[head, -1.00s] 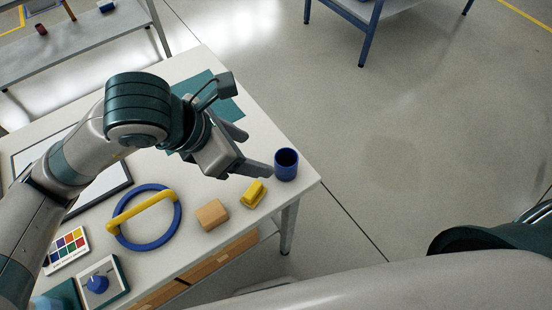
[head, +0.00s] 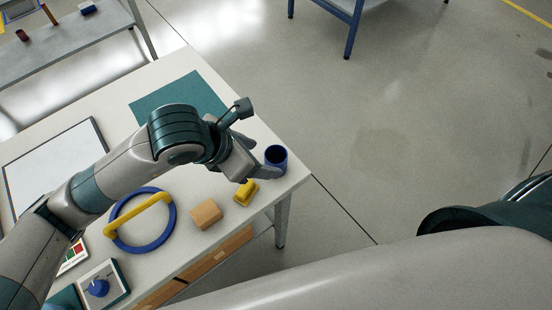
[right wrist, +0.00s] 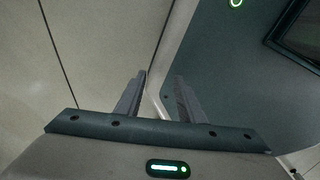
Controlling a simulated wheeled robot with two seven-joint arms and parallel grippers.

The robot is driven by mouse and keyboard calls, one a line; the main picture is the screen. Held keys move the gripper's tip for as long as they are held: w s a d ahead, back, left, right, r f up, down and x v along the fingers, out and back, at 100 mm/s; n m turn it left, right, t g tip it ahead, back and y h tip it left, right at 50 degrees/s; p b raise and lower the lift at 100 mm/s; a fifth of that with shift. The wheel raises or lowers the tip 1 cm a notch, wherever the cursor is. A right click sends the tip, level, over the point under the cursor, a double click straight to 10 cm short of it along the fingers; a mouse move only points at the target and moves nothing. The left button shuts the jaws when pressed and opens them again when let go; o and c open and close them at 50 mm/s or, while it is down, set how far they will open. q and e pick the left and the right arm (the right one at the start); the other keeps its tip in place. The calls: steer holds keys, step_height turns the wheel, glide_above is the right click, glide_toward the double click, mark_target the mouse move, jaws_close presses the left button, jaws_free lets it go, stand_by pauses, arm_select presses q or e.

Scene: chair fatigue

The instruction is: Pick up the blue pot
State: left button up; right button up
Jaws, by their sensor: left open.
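The blue pot (head: 276,160), a dark blue open-topped cylinder, stands upright near the right corner of the white table (head: 293,180) in the head view. My left gripper (head: 256,163) is open and just left of the pot, with its fingers pointing toward it. One finger ends close to the pot's left side; I cannot tell whether it touches. My wrist partly hides the far finger. My right gripper (right wrist: 161,78) shows in the right wrist view with its two fingers apart and nothing between them.
A yellow block (head: 246,192) and a tan wooden block (head: 206,214) lie near the table's front edge. A blue ring with a yellow bar (head: 172,222) lies further left. A teal mat (head: 180,95) lies behind my left arm. Open floor lies right of the table.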

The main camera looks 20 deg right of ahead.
mark_target(276, 160)
arm_select(q)
steer(key=p+x, duration=0.1)
steer(key=x, duration=0.3)
steer(key=shift+w+d+f, duration=0.1)
steer(key=shift+f, duration=0.05)
arm_select(e)
steer(key=shift+w+r, duration=0.7)
steer(key=shift+r, duration=0.05)
steer(key=shift+a, duration=0.1)
arm_select(q)
steer(key=shift+w+d+f+p, duration=0.25)
steer(key=shift+f+p, duration=0.1)
steer(key=shift+p, duration=0.15)
steer(key=p+x, duration=0.1)
steer(key=x, duration=0.2)
steer(key=shift+w+d+f+p, duration=0.1)
steer(key=shift+w+f+p, duration=0.1)
steer(key=shift+f+p, duration=0.15)
steer(key=shift+d+f, duration=0.1)
steer(key=shift+f, duration=0.15)
arm_select(e)
steer(key=r, duration=0.2)
steer(key=shift+s+a+r, duration=0.15)
steer(key=shift+s+r, duration=0.05)
steer(key=shift+r, duration=0.15)
arm_select(q)
steer(key=c, duration=1.2)
arm_select(e)
steer(key=shift+d, duration=0.25)
